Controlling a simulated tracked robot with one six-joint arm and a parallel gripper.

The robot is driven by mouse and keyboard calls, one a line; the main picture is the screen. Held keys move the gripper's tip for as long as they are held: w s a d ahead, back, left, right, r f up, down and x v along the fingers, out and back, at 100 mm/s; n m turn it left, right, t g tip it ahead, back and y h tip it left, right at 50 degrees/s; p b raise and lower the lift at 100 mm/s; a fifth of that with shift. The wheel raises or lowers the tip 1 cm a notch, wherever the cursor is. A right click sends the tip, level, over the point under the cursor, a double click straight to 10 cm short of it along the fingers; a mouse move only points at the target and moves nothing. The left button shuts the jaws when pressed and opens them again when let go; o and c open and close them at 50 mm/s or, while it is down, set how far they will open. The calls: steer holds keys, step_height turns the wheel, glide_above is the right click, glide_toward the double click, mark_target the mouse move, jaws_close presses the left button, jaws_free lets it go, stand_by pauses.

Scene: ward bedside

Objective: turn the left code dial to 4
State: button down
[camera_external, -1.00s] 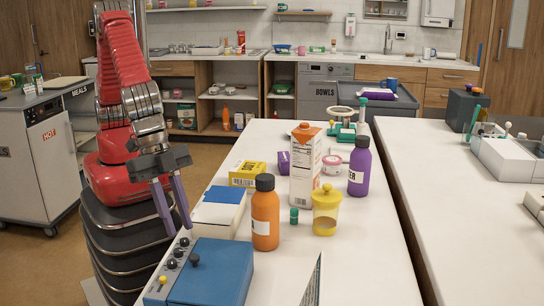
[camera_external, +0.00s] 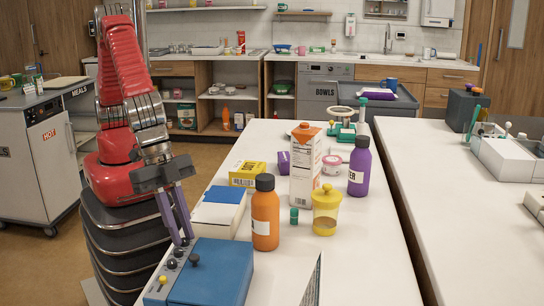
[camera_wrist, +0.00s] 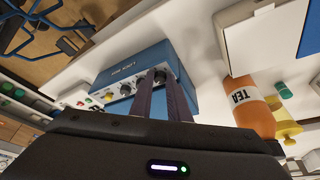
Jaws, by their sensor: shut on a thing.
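A blue box (camera_external: 222,268) stands at the table's near left. Its grey sloped panel (camera_external: 152,292) carries a row of dark round dials and a yellow knob (camera_external: 162,280). My gripper (camera_external: 182,242) points down at the far end of this row, with its purple fingers close together. In the wrist view, the fingers (camera_wrist: 162,84) sit around the end dial (camera_wrist: 160,74), the left code dial, and partly hide it. Another dial (camera_wrist: 125,89) beside it is free. The number markings are too small to read.
A white case with a blue top (camera_external: 222,196) lies just behind the box. An orange bottle (camera_external: 265,222) and a yellow lidded cup (camera_external: 326,212) stand to its right. A carton (camera_external: 303,175) and a purple bottle (camera_external: 359,172) are farther back.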

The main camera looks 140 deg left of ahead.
steer(key=shift+a+m+h, duration=0.1)
steer(key=shift+m+h, duration=0.2)
steer(key=shift+m, duration=0.3)
steer(key=shift+a+m+h, duration=0.15)
steer(key=shift+m+h, duration=0.25)
steer(key=shift+m, duration=0.75)
steer(key=shift+a+m+h, duration=0.1)
steer(key=shift+m+h, duration=0.3)
steer(key=shift+m, duration=0.75)
steer(key=shift+w+a+m+g+h, duration=0.1)
steer(key=shift+m+g+h, duration=0.3)
steer(key=shift+m, duration=0.9)
steer(key=shift+w+a+m+g+h, duration=0.1)
steer(key=shift+m+g+h, duration=0.3)
steer(key=shift+m, duration=0.9)
steer(key=c, duration=2)
jaws_free()
